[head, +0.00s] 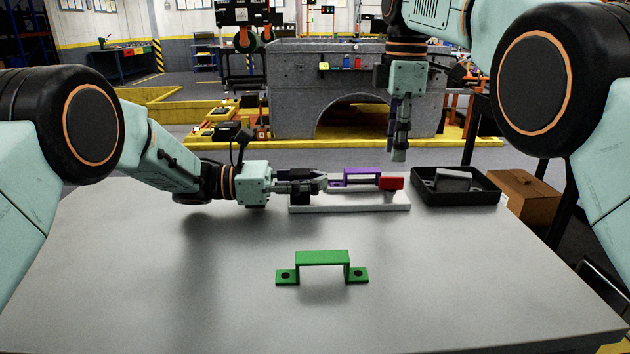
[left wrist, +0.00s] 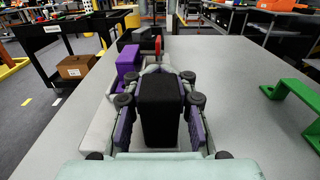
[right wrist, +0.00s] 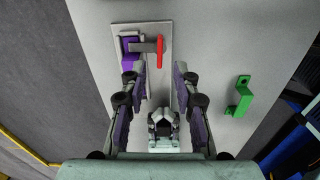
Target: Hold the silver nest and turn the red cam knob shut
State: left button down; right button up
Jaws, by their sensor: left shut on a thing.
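The silver nest (head: 350,207) is a pale plate on the table. A purple bracket (head: 360,172) and the red cam knob (head: 391,183) sit at its right part. In the right wrist view the red knob (right wrist: 160,52) lies lengthwise along the plate, beside the purple bracket (right wrist: 130,47). My left gripper (head: 318,182) is shut on a dark block at the nest's left end; the left wrist view shows the block (left wrist: 160,105) between its fingers. My right gripper (head: 398,156) hangs above and beyond the nest, pointing down, open and empty, not touching the knob.
A green bracket (head: 322,260) stands alone at the table's front middle.

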pick_arm(q)
jog(key=c, duration=1)
grip_release()
jog(key=a, duration=1)
jog(key=shift+s+a, duration=0.3)
jog(key=shift+a, duration=0.65)
jog(key=shift+s+f, duration=0.1)
jog(key=shift+s, duration=0.05)
